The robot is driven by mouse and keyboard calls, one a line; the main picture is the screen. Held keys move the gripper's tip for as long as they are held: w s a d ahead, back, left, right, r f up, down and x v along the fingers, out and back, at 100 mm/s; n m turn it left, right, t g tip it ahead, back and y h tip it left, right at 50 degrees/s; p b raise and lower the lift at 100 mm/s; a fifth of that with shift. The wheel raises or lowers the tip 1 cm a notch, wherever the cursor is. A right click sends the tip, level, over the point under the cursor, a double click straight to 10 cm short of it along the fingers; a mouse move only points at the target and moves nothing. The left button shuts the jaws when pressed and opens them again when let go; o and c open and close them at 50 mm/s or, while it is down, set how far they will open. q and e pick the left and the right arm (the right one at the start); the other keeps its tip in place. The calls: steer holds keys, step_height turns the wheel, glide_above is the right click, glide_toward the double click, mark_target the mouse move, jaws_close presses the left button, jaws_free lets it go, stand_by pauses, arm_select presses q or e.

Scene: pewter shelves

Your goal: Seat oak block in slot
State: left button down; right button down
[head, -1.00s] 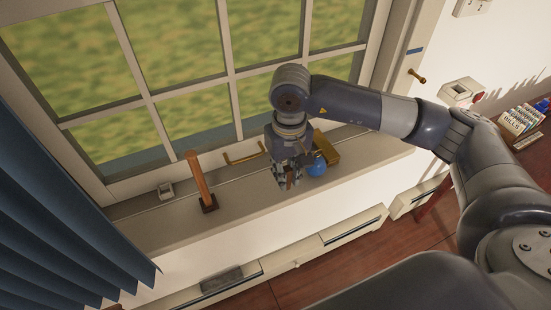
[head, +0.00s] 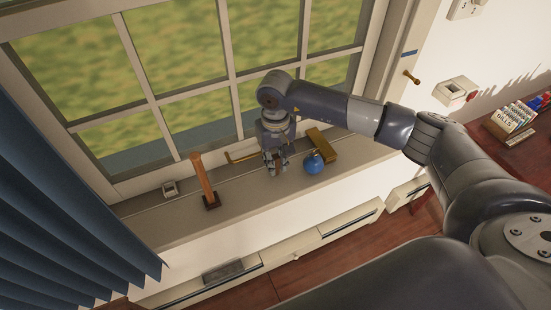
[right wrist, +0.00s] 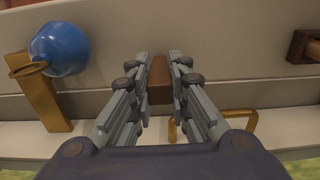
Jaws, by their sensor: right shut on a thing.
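My right gripper (head: 274,172) points down over the window sill in the head view. In the right wrist view its fingers (right wrist: 160,75) are shut on a brown wooden block (right wrist: 160,78). I take it to be the oak block; the fingers hide its sides. In the head view the block is too small and covered to make out. The base also shows at the right wrist view's right edge (right wrist: 299,47). I cannot make out a separate slot. My left gripper is not visible.
A round blue object (head: 313,164) and a brass-coloured bar (head: 322,145) are close right of the gripper. A brass window handle (head: 242,157) is behind it. A small metal fitting (head: 169,188) sits left of the post. The sill between post and gripper is clear.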

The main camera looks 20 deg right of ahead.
steer(key=shift+f, duration=0.15)
steer(key=c, duration=1.5)
jaws_free()
